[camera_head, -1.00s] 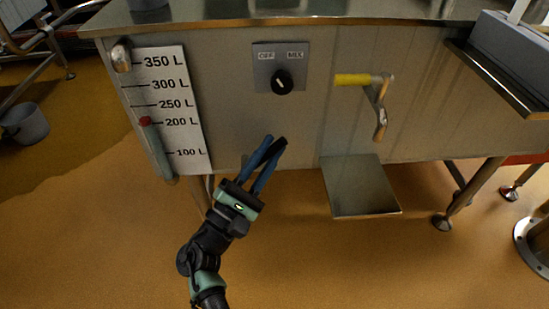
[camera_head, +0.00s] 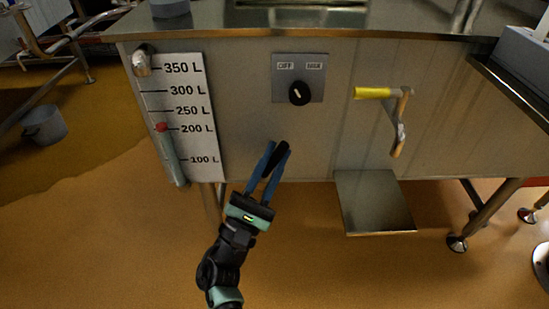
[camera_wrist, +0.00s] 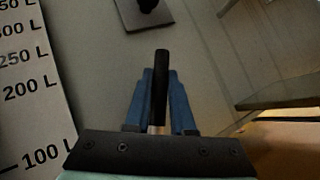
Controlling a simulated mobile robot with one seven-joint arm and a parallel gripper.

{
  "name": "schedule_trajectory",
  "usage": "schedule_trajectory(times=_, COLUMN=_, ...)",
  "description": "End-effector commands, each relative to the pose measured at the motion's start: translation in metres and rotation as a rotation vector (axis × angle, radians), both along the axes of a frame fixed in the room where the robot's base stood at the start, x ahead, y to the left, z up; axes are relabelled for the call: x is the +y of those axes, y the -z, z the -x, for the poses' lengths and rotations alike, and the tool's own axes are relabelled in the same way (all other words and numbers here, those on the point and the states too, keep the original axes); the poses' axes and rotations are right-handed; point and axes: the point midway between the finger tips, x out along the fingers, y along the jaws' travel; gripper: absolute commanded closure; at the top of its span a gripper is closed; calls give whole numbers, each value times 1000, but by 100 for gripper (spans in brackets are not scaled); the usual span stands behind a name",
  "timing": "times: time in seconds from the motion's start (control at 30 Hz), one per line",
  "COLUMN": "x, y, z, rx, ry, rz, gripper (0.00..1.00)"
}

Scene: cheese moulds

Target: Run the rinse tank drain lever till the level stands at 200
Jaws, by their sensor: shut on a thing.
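The rinse tank (camera_head: 245,120) has a steel front with a white level scale (camera_head: 205,105) at its left. A sight tube (camera_head: 171,160) beside the scale has a red marker (camera_head: 162,127) about level with the 200 L mark. My gripper (camera_head: 271,160) is low in front of the tank, right of the scale. Its blue fingers are shut on a black-gripped lever (camera_wrist: 160,75), which stands up between them in the wrist view. A short pale stem shows under the black grip. The lever's lower end is hidden by my gripper, so its pivot is not visible.
A black OFF/MIX knob (camera_head: 299,92) sits above my gripper. A steel step plate (camera_head: 374,205) juts out low at the right. A grey bucket (camera_head: 44,124) stands on the floor at far left.

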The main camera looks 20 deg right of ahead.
Motion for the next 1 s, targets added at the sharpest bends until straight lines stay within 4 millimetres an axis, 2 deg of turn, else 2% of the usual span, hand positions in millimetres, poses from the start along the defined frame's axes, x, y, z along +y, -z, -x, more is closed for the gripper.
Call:
schedule_trajectory(times=0.03, x=2, y=1, z=0, rx=1, ry=-5, rz=1, gripper=100)
schedule_trajectory(times=0.07, x=2, y=1, z=0, rx=1, ry=-5, rz=1, gripper=76)
schedule_trajectory(times=0.2, x=2, y=1, z=0, rx=1, ry=-4, rz=-1, gripper=51)
schedule_trajectory(times=0.23, x=1, y=0, z=0, rx=1, ry=-4, rz=-1, gripper=48)
schedule_trajectory(times=0.63, x=6, y=4, z=4, rx=2, ry=-2, rz=-2, gripper=48)
schedule_trajectory(times=0.77, x=20, y=16, z=16, rx=6, ry=-4, rz=-2, gripper=48)
schedule_trajectory(times=1.0, x=54, y=47, z=46, rx=6, ry=-6, rz=0, gripper=48)
